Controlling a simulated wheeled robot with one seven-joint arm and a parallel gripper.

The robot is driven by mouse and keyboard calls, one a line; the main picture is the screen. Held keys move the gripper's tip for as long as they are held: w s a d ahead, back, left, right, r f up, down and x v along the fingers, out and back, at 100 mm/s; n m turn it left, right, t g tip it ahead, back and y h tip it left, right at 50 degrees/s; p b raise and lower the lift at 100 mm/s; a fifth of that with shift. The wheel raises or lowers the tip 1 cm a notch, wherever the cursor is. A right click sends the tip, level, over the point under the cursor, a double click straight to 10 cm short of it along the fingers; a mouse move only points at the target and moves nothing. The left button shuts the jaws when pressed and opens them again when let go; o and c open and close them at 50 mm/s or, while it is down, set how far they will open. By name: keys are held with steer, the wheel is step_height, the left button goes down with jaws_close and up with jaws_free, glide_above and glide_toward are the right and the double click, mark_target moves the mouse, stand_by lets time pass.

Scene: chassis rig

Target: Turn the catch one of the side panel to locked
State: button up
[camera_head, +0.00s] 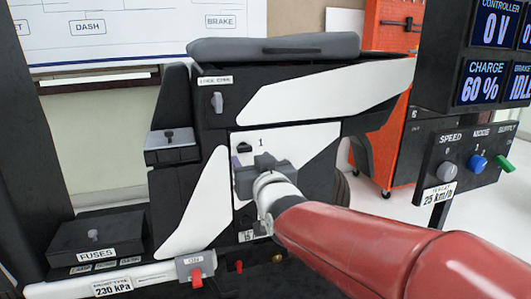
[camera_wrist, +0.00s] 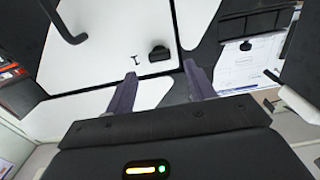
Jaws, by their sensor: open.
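The white side panel (camera_head: 300,140) stands upright on the black chassis. Catch one (camera_head: 244,147) is a small dark knob near the panel's upper edge, beside a printed "1". In the wrist view the catch (camera_wrist: 159,53) sits on the white panel (camera_wrist: 105,50), close to its edge. My gripper (camera_head: 258,163) is in front of the panel, just below the catch in the head view and partly covering the panel. In the wrist view my gripper's (camera_wrist: 160,69) two fingers are apart, with the catch between and beyond their tips. I cannot tell whether the catch is locked.
A black handle (camera_wrist: 68,25) stands out from the panel in the wrist view. A black seat (camera_head: 275,47) overhangs above. A fuse box (camera_head: 97,236) is at lower left, and a red-handled valve (camera_head: 196,272) is below. A control box (camera_head: 465,165) stands at right.

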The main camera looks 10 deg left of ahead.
mark_target(245, 150)
steer(key=x, duration=0.5)
steer(key=shift+w, duration=0.1)
steer(key=c, duration=1)
